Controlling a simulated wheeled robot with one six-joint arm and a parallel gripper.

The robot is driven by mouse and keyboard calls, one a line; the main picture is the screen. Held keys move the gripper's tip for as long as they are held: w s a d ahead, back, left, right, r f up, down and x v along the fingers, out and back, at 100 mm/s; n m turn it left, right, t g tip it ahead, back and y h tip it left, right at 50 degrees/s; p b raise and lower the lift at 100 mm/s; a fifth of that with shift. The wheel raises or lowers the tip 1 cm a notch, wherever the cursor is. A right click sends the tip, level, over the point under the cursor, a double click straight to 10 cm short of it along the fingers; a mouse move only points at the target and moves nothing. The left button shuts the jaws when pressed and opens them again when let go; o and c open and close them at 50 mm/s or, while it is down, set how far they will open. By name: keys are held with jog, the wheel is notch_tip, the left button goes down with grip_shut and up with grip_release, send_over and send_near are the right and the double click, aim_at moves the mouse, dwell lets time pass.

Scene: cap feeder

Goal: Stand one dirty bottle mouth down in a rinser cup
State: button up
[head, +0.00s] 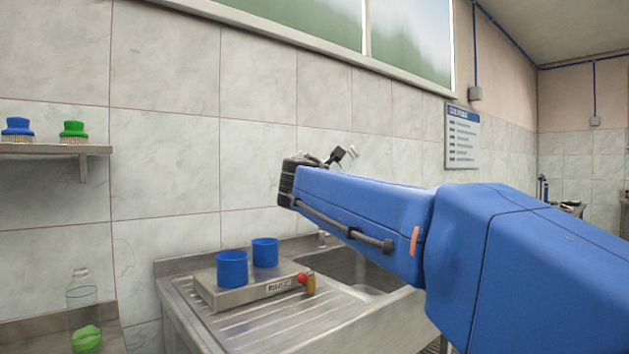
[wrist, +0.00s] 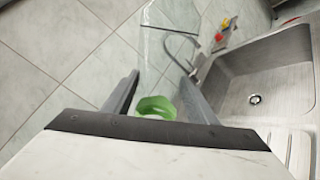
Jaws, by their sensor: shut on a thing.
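My gripper (wrist: 158,88) is shut on a clear bottle (wrist: 168,38) with a green patch (wrist: 155,107) between the fingers. The bottle's outline is faint and its mouth cannot be made out. Two blue rinser cups, a nearer one (head: 232,269) and a farther one (head: 265,252), stand on a metal rinser base (head: 238,296) on the drainboard. Both look empty from outside; their insides are hidden. Another clear bottle (head: 82,289) stands at the far left, with a green thing (head: 86,339) in front of it.
The sink basin (wrist: 252,78) lies right of the gripper in the wrist view. A red knob (head: 302,278) and a yellow fitting (head: 311,285) sit at the rinser's end. A wall shelf (head: 55,149) holds a blue brush (head: 17,129) and a green brush (head: 73,131).

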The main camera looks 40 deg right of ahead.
jog(key=m, duration=1.8)
jog(key=shift+m, duration=0.4)
jog(key=m, duration=0.6)
jog(key=w+d+f, duration=0.1)
jog(key=w+f, duration=0.2)
jog(key=w, duration=2.3)
notch_tip(320, 180, down, 12)
jog(key=shift+f, duration=0.2)
jog(key=shift+w+f, duration=0.1)
jog(key=shift+f, duration=0.35)
